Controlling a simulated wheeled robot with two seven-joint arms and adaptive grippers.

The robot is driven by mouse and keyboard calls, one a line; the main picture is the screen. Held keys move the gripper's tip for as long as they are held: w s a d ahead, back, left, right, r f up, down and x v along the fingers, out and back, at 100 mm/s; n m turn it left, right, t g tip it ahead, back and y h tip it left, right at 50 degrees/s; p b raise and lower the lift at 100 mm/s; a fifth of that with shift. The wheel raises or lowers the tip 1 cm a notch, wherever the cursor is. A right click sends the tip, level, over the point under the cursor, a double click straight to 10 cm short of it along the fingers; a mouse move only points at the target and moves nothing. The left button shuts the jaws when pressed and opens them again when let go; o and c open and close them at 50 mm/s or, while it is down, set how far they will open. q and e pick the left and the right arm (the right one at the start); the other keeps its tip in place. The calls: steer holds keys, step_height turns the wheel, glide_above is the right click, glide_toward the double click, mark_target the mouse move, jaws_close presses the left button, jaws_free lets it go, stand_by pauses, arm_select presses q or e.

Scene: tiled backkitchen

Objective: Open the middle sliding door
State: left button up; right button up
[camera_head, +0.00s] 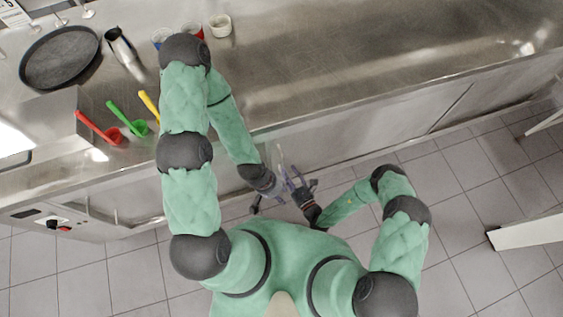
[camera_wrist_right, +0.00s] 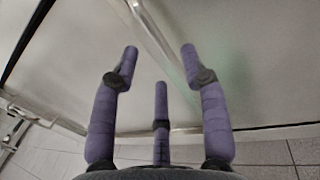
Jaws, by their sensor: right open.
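The metal sliding doors are in the front of the steel counter, and the panel front (camera_head: 375,138) shows steeply from above in the head view. In the right wrist view, a pale upright door edge (camera_wrist_right: 153,38) runs between two flat panels, with a panel (camera_wrist_right: 255,75) to its right. I cannot tell how far any door is open. My right gripper (camera_head: 287,180) is by the counter front; in the right wrist view its purple fingers (camera_wrist_right: 160,62) are spread, empty, in front of that edge. My left gripper (camera_head: 268,202) is close beside it, its fingers small and overlapped.
The steel worktop (camera_head: 370,55) holds a round black tray (camera_head: 60,57), a metal shaker (camera_head: 122,50), small cups and colored scoops (camera_head: 112,133) at the left.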

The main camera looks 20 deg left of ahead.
mark_target(282, 163)
steer(key=shift+x, duration=3)
jaws_close()
